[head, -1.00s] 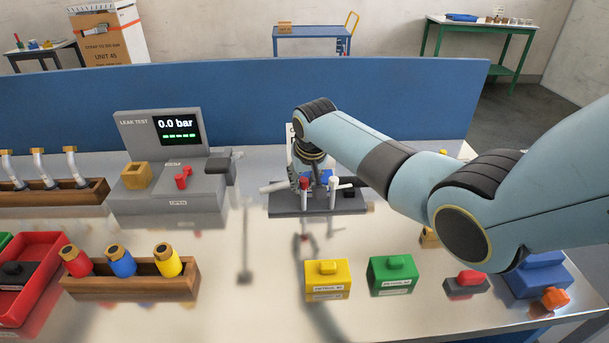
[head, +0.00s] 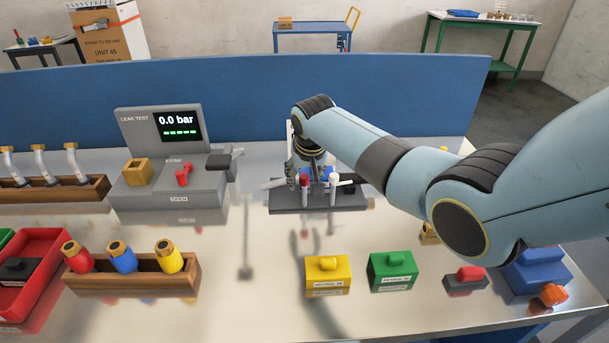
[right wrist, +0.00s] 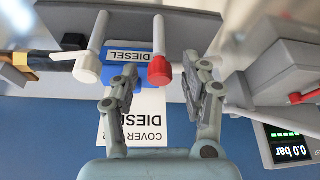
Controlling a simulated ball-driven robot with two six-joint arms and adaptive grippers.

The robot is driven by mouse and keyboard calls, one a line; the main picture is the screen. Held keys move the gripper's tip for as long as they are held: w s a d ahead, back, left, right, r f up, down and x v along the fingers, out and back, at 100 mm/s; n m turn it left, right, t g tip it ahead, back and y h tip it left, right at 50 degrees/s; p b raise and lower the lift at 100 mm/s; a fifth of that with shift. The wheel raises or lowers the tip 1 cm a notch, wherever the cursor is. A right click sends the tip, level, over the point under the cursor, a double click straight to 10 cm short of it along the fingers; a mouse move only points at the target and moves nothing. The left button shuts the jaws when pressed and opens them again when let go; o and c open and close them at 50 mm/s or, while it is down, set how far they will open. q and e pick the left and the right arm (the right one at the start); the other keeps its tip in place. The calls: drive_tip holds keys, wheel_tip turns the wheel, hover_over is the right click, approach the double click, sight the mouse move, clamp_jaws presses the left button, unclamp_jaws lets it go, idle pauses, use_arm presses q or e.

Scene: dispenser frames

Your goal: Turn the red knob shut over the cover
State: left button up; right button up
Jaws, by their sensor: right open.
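The red knob (head: 304,180) sits at the end of a white lever on the grey fixture (head: 290,210). It also shows in the right wrist view (right wrist: 160,69). A matching lever with a white knob (right wrist: 87,69) is beside it, roughly parallel. A blue block (right wrist: 120,77) labelled DIESEL lies behind the levers; it is partly hidden. A white card (right wrist: 150,120) reads COVER DIESEL. My right gripper (right wrist: 165,70) is open, with one finger on each side of the red knob; contact is not clear. My left gripper is out of view.
A grey leak-test stand (head: 210,190) reading 0.0 bar, with a red lever (head: 183,175), is left of the fixture. Yellow (head: 328,277) and green (head: 392,272) blocks stand in front. A blue partition (head: 230,95) closes the back.

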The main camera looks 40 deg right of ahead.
drive_tip(key=v, duration=1.2)
idle(0.3)
